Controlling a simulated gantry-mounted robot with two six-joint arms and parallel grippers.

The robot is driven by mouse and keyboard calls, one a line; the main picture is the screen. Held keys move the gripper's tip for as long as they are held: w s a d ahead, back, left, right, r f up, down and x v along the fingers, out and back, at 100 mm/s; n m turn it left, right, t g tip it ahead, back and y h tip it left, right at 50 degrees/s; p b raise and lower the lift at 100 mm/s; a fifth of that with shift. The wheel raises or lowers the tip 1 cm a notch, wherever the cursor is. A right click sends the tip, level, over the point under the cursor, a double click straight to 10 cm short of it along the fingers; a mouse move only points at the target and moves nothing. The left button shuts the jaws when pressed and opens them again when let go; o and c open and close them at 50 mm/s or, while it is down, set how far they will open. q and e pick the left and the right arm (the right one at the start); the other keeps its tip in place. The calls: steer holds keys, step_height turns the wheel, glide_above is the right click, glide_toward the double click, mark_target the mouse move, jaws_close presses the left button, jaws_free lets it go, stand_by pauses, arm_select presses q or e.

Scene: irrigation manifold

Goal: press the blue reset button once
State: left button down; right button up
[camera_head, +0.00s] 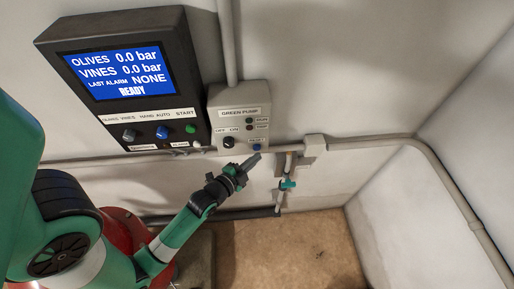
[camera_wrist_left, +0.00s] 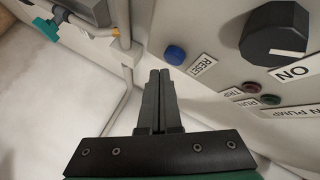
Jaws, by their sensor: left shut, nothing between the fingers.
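The blue reset button (camera_head: 257,147) is at the lower right of the grey pump box (camera_head: 239,98). In the left wrist view the blue button (camera_wrist_left: 175,55) sticks out beside a RESET label (camera_wrist_left: 202,66). My left gripper (camera_head: 254,158) is shut and empty, its fingertips just below the button in the head view. In the left wrist view the closed fingers (camera_wrist_left: 160,75) point up toward the button, with a small gap visible between them and it. My right gripper is not in view.
The box also carries a black OFF/ON knob (camera_head: 229,142) and RUN and TRIP lamps. A dark control panel (camera_head: 124,75) with a screen reading READY hangs to the left. A pipe with a teal valve handle (camera_head: 288,184) is close to the right of my gripper.

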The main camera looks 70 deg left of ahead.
arm_select(q)
steer(key=d+b, duration=0.1)
steer(key=d, duration=0.1)
steer(key=s+d+b, duration=0.1)
steer(key=d, duration=0.2)
steer(key=shift+s+b, duration=0.1)
steer(key=shift+b, duration=0.3)
stand_by(0.8)
